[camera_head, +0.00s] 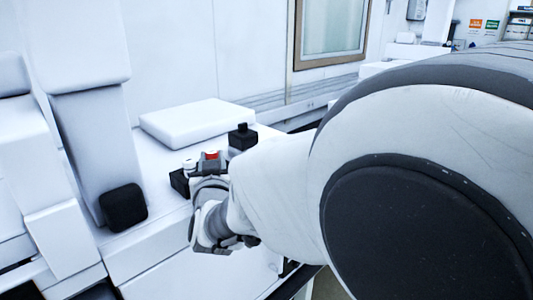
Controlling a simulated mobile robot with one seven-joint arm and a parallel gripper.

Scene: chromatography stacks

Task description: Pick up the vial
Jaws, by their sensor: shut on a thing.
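A small vial with a red cap (211,155) shows just beyond the end of my arm, over the white bench. My gripper (209,168) is at the vial and shut on it. Only the cap and upper part of the vial show. The lower part is hidden behind my gripper and wrist, so I cannot tell whether it touches the surface below.
A small white-topped item (189,164) and a black block (180,182) are close left of my gripper. A black capped object (242,138) stands close behind to the right. A flat white box (197,122) lies behind. White instrument housings (92,140) rise at left.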

